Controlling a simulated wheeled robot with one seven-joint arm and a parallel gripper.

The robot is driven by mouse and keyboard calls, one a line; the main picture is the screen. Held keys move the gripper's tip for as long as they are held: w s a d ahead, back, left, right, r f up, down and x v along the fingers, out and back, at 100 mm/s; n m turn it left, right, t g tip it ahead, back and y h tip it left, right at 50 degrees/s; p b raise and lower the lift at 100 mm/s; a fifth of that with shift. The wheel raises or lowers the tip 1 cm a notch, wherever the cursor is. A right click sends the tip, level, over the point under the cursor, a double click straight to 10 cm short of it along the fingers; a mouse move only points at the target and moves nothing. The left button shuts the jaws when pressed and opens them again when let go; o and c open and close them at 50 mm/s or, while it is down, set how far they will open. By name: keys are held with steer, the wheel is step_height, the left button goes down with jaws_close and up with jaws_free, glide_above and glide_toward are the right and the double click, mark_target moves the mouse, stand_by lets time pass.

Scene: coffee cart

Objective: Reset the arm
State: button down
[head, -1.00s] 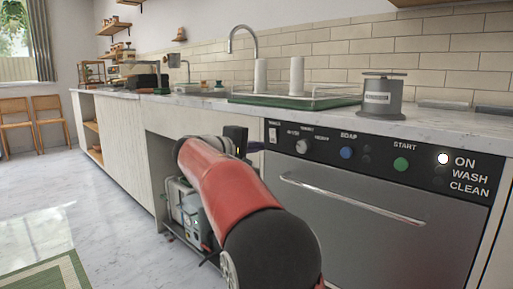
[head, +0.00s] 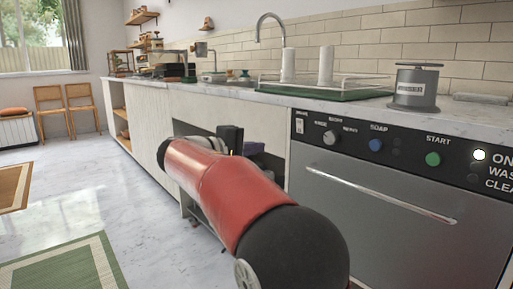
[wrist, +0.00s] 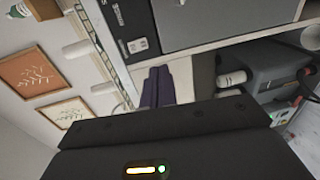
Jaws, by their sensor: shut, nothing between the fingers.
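My red and black arm reaches forward in the head view, toward the open space under the counter. My gripper (head: 252,148) is at its far end, mostly hidden behind the black wrist part. In the wrist view my gripper's purple fingers (wrist: 158,75) are together, with nothing between them. The fingers are in front of the cabinet opening, beside the dishwasher (head: 390,205). I see no contact with the counter or dishwasher, though the arm hides part of that area.
The marble counter (head: 470,120) runs along the wall, holding a green-edged rack (head: 320,94) and a grey canister (head: 416,88). A grey machine (wrist: 265,75) sits in the opening under the counter. Open floor (head: 110,195) with green mat (head: 60,268) lies left.

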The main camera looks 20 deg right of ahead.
steer(key=s+f+m+g+y+p, duration=0.1)
steer(key=s+f+y+p, duration=0.2)
steer(key=s, duration=0.6)
steer(key=s+f+y+p, duration=0.2)
steer(key=s+y+p, duration=0.25)
steer(key=s, duration=0.45)
steer(key=s+a+f+m+y+p, duration=0.1)
steer(key=s+a+f+y+p, duration=0.1)
steer(key=s, duration=0.5)
steer(key=s+a+f+m+t+y+p, duration=0.1)
steer(key=s+a+f+m+y, duration=0.1)
steer(key=s+a+f+y, duration=0.2)
steer(key=s+a+y, duration=0.2)
steer(key=shift+s+a+f+p, duration=0.25)
steer(key=shift+s+f+p, duration=0.1)
steer(key=shift+f+p, duration=0.05)
